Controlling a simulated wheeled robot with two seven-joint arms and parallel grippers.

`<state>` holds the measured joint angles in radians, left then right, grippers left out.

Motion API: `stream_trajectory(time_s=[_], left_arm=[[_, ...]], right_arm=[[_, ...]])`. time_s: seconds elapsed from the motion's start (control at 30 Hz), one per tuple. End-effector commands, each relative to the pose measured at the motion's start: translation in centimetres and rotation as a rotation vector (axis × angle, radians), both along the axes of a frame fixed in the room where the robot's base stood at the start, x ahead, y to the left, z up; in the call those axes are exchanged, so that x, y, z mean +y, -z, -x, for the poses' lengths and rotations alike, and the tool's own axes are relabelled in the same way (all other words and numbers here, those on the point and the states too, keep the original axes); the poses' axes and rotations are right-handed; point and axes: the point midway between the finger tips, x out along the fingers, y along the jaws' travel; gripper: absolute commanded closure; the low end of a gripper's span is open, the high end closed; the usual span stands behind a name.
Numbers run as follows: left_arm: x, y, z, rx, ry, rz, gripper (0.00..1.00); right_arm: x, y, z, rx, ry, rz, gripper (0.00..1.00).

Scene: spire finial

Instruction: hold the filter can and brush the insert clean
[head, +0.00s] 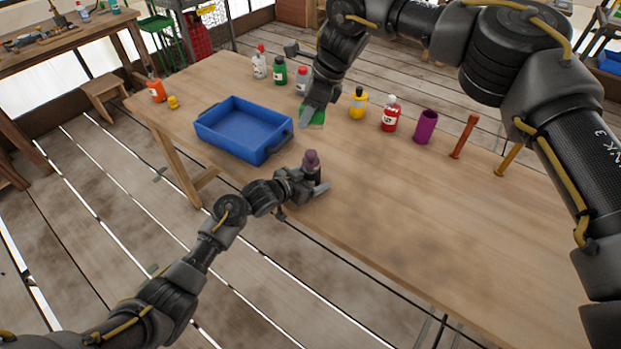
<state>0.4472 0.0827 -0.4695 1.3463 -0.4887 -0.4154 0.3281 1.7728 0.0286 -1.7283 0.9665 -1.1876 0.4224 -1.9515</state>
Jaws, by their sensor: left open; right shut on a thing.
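My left gripper (318,187) is open at the table's near edge, around or right beside a small dark bottle-like thing with a purple top (311,160). The fingers hide its lower part, and I cannot tell whether they touch it. My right gripper (311,114) reaches down behind the tray's right end. It is shut on a green thing (318,117), mostly hidden by the fingers. I cannot tell for sure which thing is the filter can, the insert or the brush. A purple open-topped cup (426,127) stands upright at the table's far side.
A blue tray (205,131) stands empty on the wooden table (430,215). Several bottles, including a yellow one (358,104) and a red one (390,115), line the far side. An orange-brown post (465,136) stands right of the cup. The table's near right is clear.

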Motion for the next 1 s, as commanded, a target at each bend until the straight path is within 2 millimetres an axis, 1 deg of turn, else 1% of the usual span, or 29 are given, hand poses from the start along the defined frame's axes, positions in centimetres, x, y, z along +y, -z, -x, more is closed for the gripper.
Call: stream_trajectory(time_s=[0.17, 0.2, 0.5, 0.57, 0.6, 1.0], left_arm=[[0.00, 0.01, 0.00, 0.000, 0.000, 0.000, 0.23], [-0.01, 0.02, 0.01, 0.000, 0.000, 0.000, 0.24], [0.02, 0.04, 0.02, 0.001, 0.000, -0.001, 0.63], [0.03, 0.04, 0.03, 0.001, 0.000, -0.001, 0.71], [0.03, 0.04, 0.03, 0.001, 0.000, -0.001, 0.73], [0.03, 0.06, 0.03, 0.001, 0.000, -0.001, 0.73]], right_arm=[[0.01, -0.01, 0.00, 0.000, 0.000, 0.000, 0.86], [0.01, -0.01, 0.00, 0.000, 0.000, 0.000, 0.86], [0.01, -0.01, 0.00, 0.000, 0.000, 0.000, 0.86], [0.01, -0.01, 0.00, 0.000, 0.000, 0.000, 0.86], [0.01, -0.01, 0.00, 0.000, 0.000, 0.000, 0.86], [0.01, -0.01, 0.00, 0.000, 0.000, 0.000, 0.86]])
